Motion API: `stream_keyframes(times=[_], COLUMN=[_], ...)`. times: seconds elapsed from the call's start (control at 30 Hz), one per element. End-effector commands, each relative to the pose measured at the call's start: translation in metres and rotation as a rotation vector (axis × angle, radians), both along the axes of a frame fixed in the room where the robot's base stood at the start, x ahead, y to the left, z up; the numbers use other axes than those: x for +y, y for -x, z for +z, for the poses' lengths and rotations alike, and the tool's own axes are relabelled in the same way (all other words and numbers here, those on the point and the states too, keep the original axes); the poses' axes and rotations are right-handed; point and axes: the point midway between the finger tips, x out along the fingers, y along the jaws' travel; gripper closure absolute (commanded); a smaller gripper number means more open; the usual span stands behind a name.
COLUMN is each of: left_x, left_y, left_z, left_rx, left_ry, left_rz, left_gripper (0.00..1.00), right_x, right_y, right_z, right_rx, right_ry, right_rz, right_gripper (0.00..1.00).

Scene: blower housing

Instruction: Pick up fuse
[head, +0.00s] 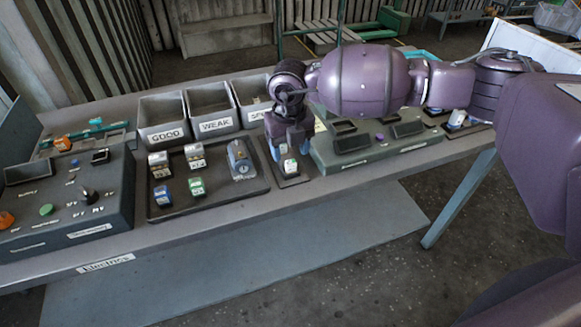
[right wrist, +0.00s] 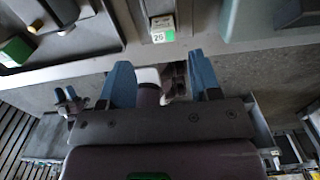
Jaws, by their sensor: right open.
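A small white block with a green face (head: 290,166), which looks like a fuse, stands on a small dark plate. It also shows in the right wrist view, marked "26" (right wrist: 162,31). My right gripper (head: 291,150) is open above and beside this block. In the right wrist view its blue fingers (right wrist: 160,62) are spread apart with the block beyond their tips, between their lines and not touched. Other similar blocks, including a green one (head: 196,187) and a blue one (head: 162,196), sit on the dark tray (head: 220,199). My left gripper is not in view.
Grey bins marked "GOOD" (head: 166,135) and "WEAK" (head: 216,125) stand behind the tray, with a third partly hidden. A tester box with knobs (head: 65,205) is at left. A green-grey panel (head: 350,160) is close right of the plate. The table's front edge (head: 235,217) is clear.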

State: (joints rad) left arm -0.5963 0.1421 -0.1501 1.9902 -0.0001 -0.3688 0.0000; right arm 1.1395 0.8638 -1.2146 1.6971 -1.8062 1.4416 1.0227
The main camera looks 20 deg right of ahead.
Motion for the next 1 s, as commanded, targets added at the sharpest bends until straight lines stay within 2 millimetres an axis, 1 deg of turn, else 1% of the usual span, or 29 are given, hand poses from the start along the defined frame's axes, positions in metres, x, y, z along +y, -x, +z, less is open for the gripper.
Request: stream_keyframes(times=[0.17, 0.4, 0.5, 0.73, 0.77, 1.0], left_x=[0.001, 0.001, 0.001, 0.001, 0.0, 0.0], left_y=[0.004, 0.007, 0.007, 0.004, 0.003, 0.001], left_z=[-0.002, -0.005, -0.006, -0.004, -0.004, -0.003], left_rx=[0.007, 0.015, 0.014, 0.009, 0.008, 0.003], left_ry=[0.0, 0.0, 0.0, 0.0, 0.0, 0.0], left_rz=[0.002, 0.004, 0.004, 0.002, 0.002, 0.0], left_gripper=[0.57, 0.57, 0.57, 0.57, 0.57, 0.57], right_x=[-0.002, -0.006, -0.005, -0.006, -0.006, -0.006], right_y=[-0.002, -0.005, -0.006, -0.006, -0.006, -0.006], right_z=[-0.01, -0.042, -0.051, -0.053, -0.053, -0.053], right_rx=[0.0, 0.002, 0.0, -0.001, -0.001, -0.001], right_ry=[0.0, -0.001, 0.0, 0.0, 0.0, -0.001], right_rz=[-0.001, 0.0, 0.001, 0.001, 0.001, 0.001], right_gripper=[0.43, 0.43, 0.43, 0.43, 0.44, 0.81])
